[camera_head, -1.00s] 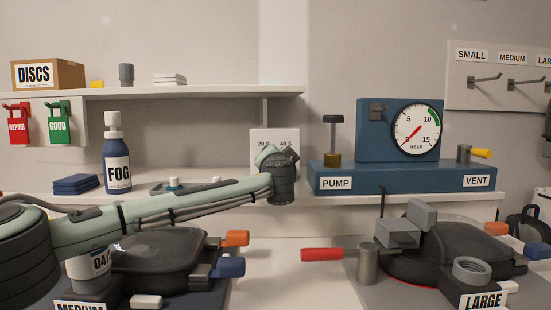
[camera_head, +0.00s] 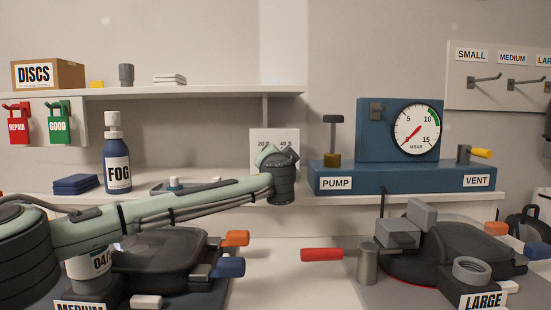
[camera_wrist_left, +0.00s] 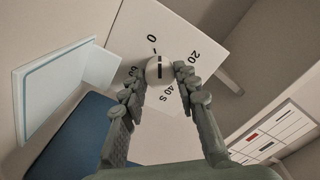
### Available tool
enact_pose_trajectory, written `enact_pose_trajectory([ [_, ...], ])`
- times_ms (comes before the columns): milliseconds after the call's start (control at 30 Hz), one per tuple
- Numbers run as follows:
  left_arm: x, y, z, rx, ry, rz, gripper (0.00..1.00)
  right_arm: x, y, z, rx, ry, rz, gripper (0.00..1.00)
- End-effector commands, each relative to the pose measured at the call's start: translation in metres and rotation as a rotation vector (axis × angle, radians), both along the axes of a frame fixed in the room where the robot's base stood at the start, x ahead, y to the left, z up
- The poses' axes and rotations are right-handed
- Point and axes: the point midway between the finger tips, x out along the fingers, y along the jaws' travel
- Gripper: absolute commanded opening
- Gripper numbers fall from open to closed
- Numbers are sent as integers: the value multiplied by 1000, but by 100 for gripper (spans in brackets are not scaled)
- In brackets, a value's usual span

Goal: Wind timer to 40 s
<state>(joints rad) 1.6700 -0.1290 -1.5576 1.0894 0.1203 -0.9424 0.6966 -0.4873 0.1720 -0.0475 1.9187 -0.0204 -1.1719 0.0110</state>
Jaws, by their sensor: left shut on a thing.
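In the left wrist view the timer plate (camera_wrist_left: 188,22) also shows 0, and a mark partly behind a finger. Its round pale knob (camera_wrist_left: 160,70) carries a short black line. The line runs roughly toward the 0 mark; which end is the pointer I cannot tell. My left gripper (camera_wrist_left: 160,82) is shut on the knob, one finger on each side. In the head view my left wrist hides the knob. My right gripper is not in view.
The blue pump unit (camera_head: 330,172) with its gauge stands right of the timer. A fog bottle (camera_head: 117,165) and dark blue cloths (camera_head: 76,184) are on the shelf to the left. A shallow tray (camera_head: 205,186) lies behind my left forearm. The worktop below the timer is clear.

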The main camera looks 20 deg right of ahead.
Motion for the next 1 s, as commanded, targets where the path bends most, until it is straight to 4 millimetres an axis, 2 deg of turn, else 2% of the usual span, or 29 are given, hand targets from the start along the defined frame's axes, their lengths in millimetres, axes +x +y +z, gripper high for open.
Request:
enact_pose_trajectory([
  [33, 1, 1, 0, 0, 0, 3, 1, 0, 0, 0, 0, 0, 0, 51],
  [67, 1, 1, 0, 0, 0, 3, 34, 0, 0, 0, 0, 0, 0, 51],
  [200, 0, 1, 0, 0, 0, 1, 51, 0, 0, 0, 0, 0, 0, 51],
  [467, 0, 0, 0, 0, 0, 0, 51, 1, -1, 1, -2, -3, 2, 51],
  [633, -8, 2, -1, 0, 2, -2, 51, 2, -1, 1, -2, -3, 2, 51],
  [767, -27, 8, -1, -1, 1, -4, 51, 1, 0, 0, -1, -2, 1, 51],
  [1000, -76, 22, -1, -2, 2, -3, 51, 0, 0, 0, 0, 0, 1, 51],
])
